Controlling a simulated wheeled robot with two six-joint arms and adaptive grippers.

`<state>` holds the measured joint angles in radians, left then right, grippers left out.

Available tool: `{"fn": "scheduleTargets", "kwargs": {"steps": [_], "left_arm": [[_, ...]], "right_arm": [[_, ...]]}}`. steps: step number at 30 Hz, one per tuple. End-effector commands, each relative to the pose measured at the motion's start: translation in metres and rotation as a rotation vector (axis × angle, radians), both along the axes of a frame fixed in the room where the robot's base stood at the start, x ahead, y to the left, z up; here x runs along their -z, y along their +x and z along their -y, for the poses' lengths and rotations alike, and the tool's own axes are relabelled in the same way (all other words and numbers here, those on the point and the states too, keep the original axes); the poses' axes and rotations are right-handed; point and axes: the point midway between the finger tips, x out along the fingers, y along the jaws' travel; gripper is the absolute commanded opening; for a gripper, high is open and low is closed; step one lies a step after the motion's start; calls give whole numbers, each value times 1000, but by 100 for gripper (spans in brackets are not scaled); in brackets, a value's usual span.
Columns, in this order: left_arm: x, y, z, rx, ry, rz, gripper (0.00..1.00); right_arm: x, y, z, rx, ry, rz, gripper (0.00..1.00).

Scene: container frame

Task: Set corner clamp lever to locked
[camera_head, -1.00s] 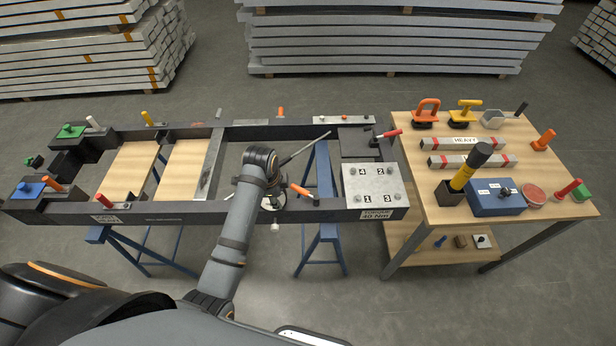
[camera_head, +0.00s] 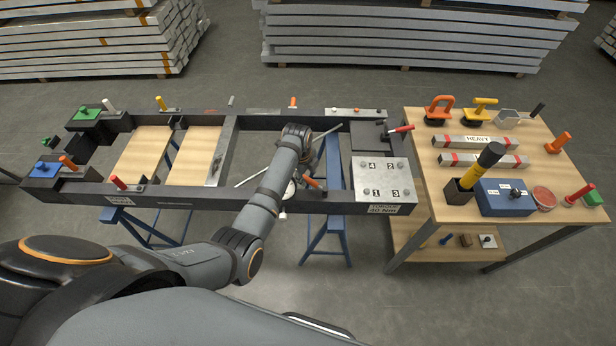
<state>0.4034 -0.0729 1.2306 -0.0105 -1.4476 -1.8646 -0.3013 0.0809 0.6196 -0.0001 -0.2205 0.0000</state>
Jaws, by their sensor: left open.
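A lever with a red handle (camera_head: 399,130) sits at the back right corner of the dark frame (camera_head: 240,200), beside a dark block (camera_head: 367,137). The handle points to the right, out toward the table. My left gripper (camera_head: 304,165) is open over the frame's right opening, mostly hidden behind my own wrist, near an orange handle (camera_head: 313,183) on the front rail. My right gripper is not in view.
A numbered plate (camera_head: 381,180) covers the frame's front right corner. The wooden table (camera_head: 421,182) on the right holds suction lifters, red-ended bars, a blue box (camera_head: 506,198) and a yellow-black tool (camera_head: 481,165). Blue trestles (camera_head: 325,238) support the frame. Thin rods lie near my wrist.

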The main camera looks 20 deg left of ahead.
Motion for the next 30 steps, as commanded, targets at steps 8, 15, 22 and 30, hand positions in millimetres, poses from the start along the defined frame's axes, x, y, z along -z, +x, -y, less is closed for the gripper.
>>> {"fn": "scheduleTargets", "kwargs": {"steps": [8,15,22,30], "left_arm": [[27,5,1,-1,0,0,43],[28,5,1,-1,0,1,43],[28,5,1,-1,0,1,12],[28,5,2,-1,0,1,0]], "right_arm": [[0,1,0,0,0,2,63],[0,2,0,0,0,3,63],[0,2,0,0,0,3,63],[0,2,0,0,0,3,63]]}}
